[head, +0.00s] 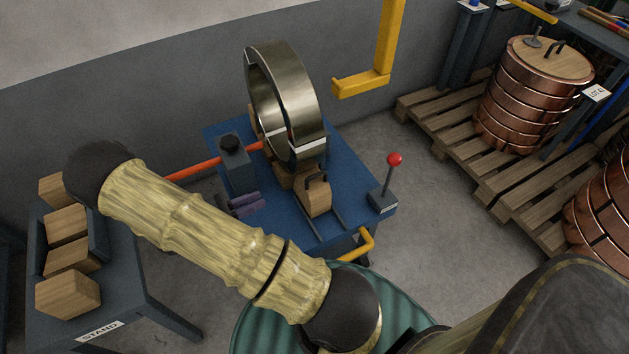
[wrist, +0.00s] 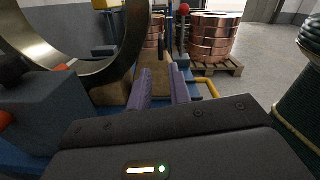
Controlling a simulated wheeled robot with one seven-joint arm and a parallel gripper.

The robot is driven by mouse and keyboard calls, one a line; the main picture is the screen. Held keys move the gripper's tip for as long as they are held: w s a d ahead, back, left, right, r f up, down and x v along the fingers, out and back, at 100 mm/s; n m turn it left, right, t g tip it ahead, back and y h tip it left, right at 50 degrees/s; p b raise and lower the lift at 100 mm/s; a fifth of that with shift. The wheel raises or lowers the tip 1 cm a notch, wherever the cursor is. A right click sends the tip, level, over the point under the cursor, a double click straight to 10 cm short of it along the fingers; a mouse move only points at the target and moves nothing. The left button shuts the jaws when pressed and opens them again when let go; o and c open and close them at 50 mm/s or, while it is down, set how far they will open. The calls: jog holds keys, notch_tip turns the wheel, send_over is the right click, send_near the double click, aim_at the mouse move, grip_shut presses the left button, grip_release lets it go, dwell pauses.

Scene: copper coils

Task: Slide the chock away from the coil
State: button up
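The coil (head: 311,128) is a steel-coloured ring standing upright on a blue table (head: 352,190). It also shows at the left of the wrist view (wrist: 98,74). The chock (head: 317,201) is a wooden block with a black handle on top, at the near right foot of the coil. Whether it touches the coil is hard to tell. My gripper (head: 245,204) has purple fingers and is left of the chock, apart from it. In the wrist view the fingers (wrist: 163,88) stand apart with nothing between them, and wood shows beyond their tips.
A dark block with a black knob (head: 236,165) and an orange-red bar (head: 195,168) stand left of the coil. A red-knobbed lever (head: 393,162) stands at the table's right corner. Wooden blocks (head: 68,293) lie on a stand at left. Copper coils (head: 525,105) sit on pallets at right.

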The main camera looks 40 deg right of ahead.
aim_at(315, 175)
jog(key=b+x, duration=0.1)
jog(key=x, duration=1.6)
jog(key=shift+s+d, duration=0.1)
jog(key=shift+d, duration=0.1)
jog(key=shift+c, duration=0.4)
grip_shut()
